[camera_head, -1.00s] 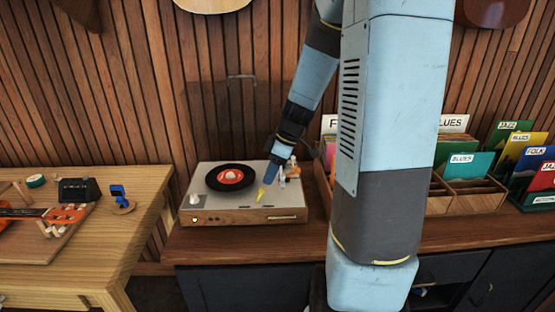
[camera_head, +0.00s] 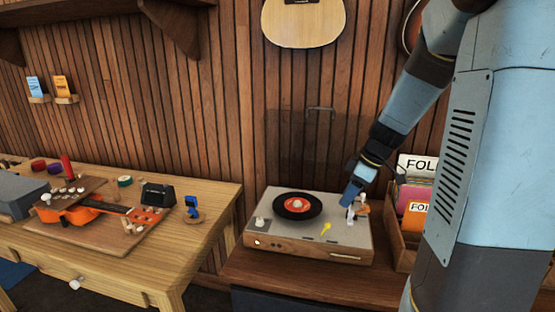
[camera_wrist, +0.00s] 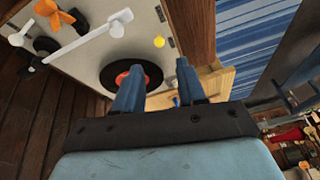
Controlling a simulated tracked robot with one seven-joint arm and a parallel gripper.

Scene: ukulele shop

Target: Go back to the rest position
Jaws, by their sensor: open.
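My gripper (camera_head: 352,192) is at the right end of the record player (camera_head: 345,240) in the head view, close by its white and orange tonearm parts (camera_head: 358,208). In the wrist view the two blue fingers (camera_wrist: 158,90) stand apart with nothing held between them. A black record with a red label (camera_head: 297,207) lies on the player and shows past the fingers in the wrist view (camera_wrist: 104,75). A yellow piece (camera_head: 326,228) is on the player's top. I cannot tell how far the fingertips are above the player.
A crate of record sleeves (camera_head: 400,250) stands just right of the player. A wooden workbench (camera_head: 205,225) at the left holds an orange ukulele (camera_head: 75,213), a black box (camera_head: 158,195) and a blue clip-like item (camera_head: 192,203). A guitar (camera_head: 303,22) hangs on the wall above.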

